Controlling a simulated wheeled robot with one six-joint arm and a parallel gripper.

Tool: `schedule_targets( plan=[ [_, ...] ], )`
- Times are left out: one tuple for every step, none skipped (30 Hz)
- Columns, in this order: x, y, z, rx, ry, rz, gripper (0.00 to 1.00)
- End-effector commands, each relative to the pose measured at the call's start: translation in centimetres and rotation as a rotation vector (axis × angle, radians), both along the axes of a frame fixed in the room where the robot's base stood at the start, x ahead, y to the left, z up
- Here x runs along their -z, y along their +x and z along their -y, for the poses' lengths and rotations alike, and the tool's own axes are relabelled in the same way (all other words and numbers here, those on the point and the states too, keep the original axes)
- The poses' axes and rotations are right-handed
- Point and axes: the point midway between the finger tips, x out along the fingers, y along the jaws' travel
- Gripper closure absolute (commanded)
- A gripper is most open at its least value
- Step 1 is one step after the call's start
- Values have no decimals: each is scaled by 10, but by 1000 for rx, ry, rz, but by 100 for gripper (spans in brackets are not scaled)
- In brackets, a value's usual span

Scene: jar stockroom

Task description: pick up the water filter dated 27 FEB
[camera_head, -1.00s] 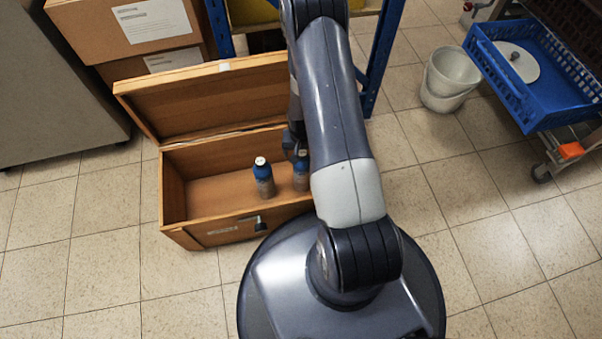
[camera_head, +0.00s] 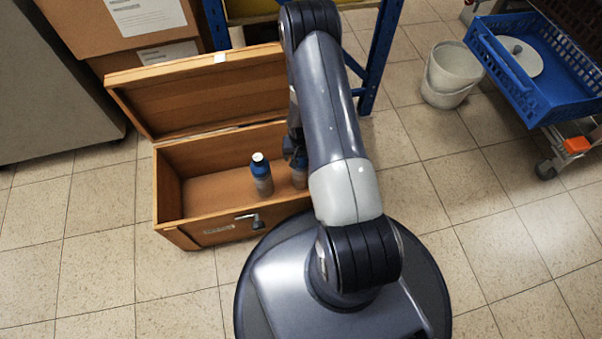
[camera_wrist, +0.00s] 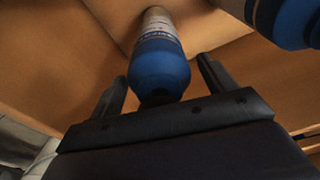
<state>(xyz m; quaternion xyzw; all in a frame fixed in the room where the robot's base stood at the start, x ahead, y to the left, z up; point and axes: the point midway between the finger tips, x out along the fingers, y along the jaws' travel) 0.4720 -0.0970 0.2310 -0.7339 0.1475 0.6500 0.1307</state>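Two blue-and-grey bottles stand in an open wooden chest. One bottle (camera_head: 261,175) with a white top is in clear view; the other (camera_head: 299,175), to its right, is partly hidden by my arm. In the wrist view, one blue bottle (camera_wrist: 158,66) lies between the two fingers of my gripper (camera_wrist: 162,86), with gaps on both sides. The other bottle (camera_wrist: 290,18) is at the upper right, beyond the right finger. My gripper is open. I cannot read a date on either bottle, nor tell which is between the fingers.
The chest (camera_head: 174,234) has its lid (camera_head: 200,95) raised at the back and a latch (camera_head: 255,219) on its front. Cardboard boxes (camera_head: 85,28) and a blue rack post (camera_head: 379,55) are behind. A white bucket (camera_head: 447,80) and a blue crate (camera_head: 518,86) are at right.

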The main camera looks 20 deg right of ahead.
Motion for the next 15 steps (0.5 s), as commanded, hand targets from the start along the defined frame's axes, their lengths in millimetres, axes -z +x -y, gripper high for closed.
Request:
schedule_targets(
  plan=[
    [0, 0, 0, 0, 0, 0, 26],
    [0, 0, 0, 0, 0, 0, 28],
    [0, 0, 0, 0, 0, 0, 31],
    [0, 0, 0, 0, 0, 0, 34],
    [0, 0, 0, 0, 0, 0, 36],
    [0, 0, 0, 0, 0, 0, 40],
    [0, 0, 0, 0, 0, 0, 42],
    [0, 0, 0, 0, 0, 0, 44],
    [0, 0, 0, 0, 0, 0, 48],
    [0, 0, 0, 0, 0, 0, 50],
    [0, 0, 0, 0, 0, 0, 53],
    [0, 0, 0, 0, 0, 0, 56],
    [0, 0, 0, 0, 0, 0, 58],
    [0, 0, 0, 0, 0, 0, 61],
    [0, 0, 0, 0, 0, 0, 64]
  ],
)
